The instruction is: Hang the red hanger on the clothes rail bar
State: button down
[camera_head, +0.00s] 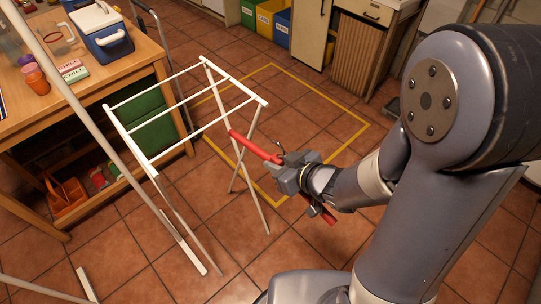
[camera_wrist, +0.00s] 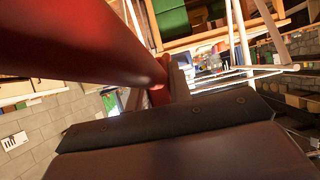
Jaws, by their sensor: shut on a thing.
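The red hanger (camera_head: 255,146) is held in my gripper (camera_head: 286,178) near the centre of the head view. One red arm reaches up and left; the other shows below right of the jaws. A thin hook shows near the jaws. In the wrist view the red hanger (camera_wrist: 85,40) fills the upper left, close to the lens. A long pale bar (camera_head: 82,97), seemingly the clothes rail's, slants across the left of the head view. My gripper is right of it and apart. The fingertips are partly hidden.
A white folding rack (camera_head: 190,98) with several rungs stands between the bar and my gripper. A wooden table (camera_head: 130,65) with a blue cooler (camera_head: 101,32) stands left. Yellow lines (camera_head: 345,140) mark clear tiled floor behind. Coloured bins (camera_head: 262,18) stand at the back.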

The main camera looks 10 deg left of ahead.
jog(key=shift+s+d, duration=1.4)
jog(key=shift+d, duration=0.2)
